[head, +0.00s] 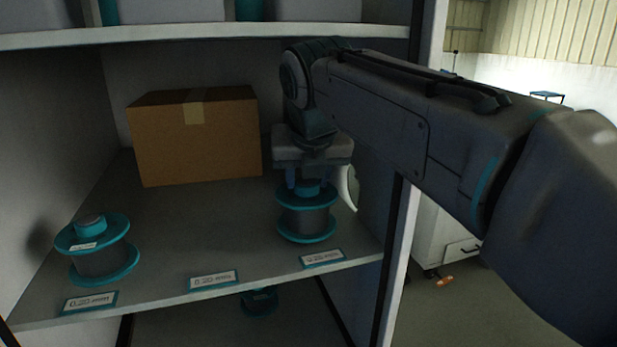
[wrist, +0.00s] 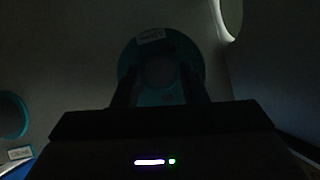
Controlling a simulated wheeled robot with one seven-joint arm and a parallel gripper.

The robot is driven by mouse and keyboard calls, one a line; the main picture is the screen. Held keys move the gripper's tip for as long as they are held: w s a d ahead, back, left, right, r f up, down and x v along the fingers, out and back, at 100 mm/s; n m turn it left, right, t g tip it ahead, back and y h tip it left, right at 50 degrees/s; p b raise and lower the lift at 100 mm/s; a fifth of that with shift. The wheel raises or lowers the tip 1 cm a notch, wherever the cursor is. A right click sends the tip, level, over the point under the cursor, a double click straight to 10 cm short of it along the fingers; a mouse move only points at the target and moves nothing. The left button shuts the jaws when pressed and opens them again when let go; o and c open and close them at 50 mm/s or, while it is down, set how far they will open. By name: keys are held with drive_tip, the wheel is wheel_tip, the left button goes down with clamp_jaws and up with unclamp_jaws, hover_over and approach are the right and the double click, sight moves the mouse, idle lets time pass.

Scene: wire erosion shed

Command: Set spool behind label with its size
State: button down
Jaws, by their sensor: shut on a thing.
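My gripper (head: 308,182) points down and is shut on the top of a teal-flanged dark spool (head: 306,222), behind the right label (head: 322,259). The spool is upright; I cannot tell whether its lower flange touches the shelf. In the wrist view, the held spool (wrist: 160,67) shows a small white sticker, too dark to read, between my fingers (wrist: 160,88). A second spool (head: 98,256) stands behind the left label (head: 90,302). The middle label (head: 213,280) has bare shelf behind it. The label sizes are too small to read surely.
A taped cardboard box (head: 195,140) stands at the back of the shelf (head: 165,230). A white curved piece (head: 346,187) is just right of my gripper. The cabinet's side post (head: 400,240) is close on the right. Another spool (head: 260,301) shows below the shelf.

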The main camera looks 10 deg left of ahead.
drive_tip(key=shift+x, duration=0.8)
drive_tip(key=shift+f, duration=0.15)
drive_tip(key=c, duration=0.9)
unclamp_jaws()
drive_tip(key=shift+o, duration=0.2)
drive_tip(key=shift+r, duration=0.35)
drive_tip(key=v, duration=0.5)
drive_tip(key=shift+s+d, duration=0.1)
drive_tip(key=s+d+b, duration=0.2)
drive_tip(key=s+d, duration=0.2)
drive_tip(key=s, duration=0.7)
drive_tip(key=shift+f, duration=0.3)
